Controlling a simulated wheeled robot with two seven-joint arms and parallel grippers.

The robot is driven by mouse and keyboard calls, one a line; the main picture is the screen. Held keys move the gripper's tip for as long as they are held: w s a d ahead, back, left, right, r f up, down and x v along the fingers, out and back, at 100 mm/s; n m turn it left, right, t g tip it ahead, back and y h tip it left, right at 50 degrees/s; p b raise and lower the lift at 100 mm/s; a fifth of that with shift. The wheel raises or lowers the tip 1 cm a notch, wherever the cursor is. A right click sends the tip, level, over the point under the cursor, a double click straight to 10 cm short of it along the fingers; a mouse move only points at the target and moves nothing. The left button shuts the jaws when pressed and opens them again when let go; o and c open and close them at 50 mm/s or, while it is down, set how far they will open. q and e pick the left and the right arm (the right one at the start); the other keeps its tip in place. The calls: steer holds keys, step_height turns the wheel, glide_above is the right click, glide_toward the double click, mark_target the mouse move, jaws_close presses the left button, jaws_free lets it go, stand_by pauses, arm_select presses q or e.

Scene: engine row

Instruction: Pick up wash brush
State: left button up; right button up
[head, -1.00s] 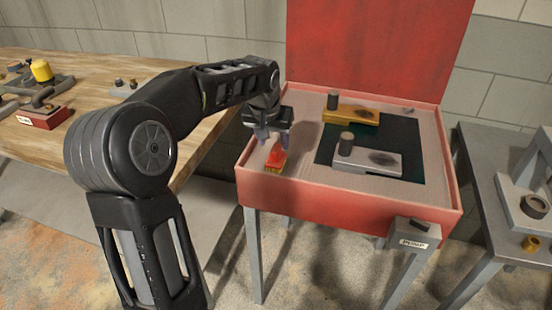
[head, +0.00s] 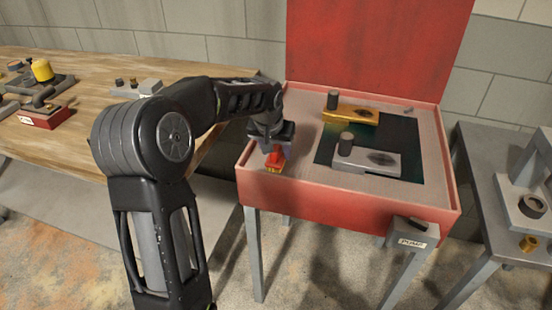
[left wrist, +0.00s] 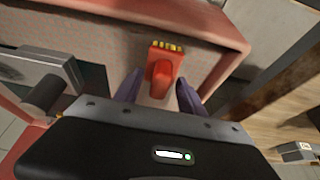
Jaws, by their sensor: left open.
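The wash brush (head: 275,160) is red with yellow bristles and lies in the left part of the red wash basin (head: 330,206). It also shows in the left wrist view (left wrist: 163,72), with its red handle toward me and its bristles toward the basin wall. My left gripper (head: 273,150) is just above the brush, pointing down. In the left wrist view its two purple fingers (left wrist: 158,88) are apart, one on each side of the handle. I cannot tell whether they touch it. My right gripper is not in view.
In the basin, a gold part (head: 350,117) and a silver part (head: 368,158) sit on and beside a dark panel. A box labelled PUMP (head: 413,240) is at the front right corner. A wooden bench (head: 75,150) is at left, a grey table (head: 490,180) at right.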

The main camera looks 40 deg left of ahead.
mark_target(276, 147)
arm_select(q)
steer(key=shift+c, duration=0.2)
jaws_close()
steer(key=shift+r, duration=0.1)
step_height(276, 147, up, 10)
steer(key=shift+f, duration=0.1)
stand_by(0.6)
stand_by(0.3)
steer(key=shift+c, duration=0.7)
jaws_free()
steer(key=c, duration=0.6)
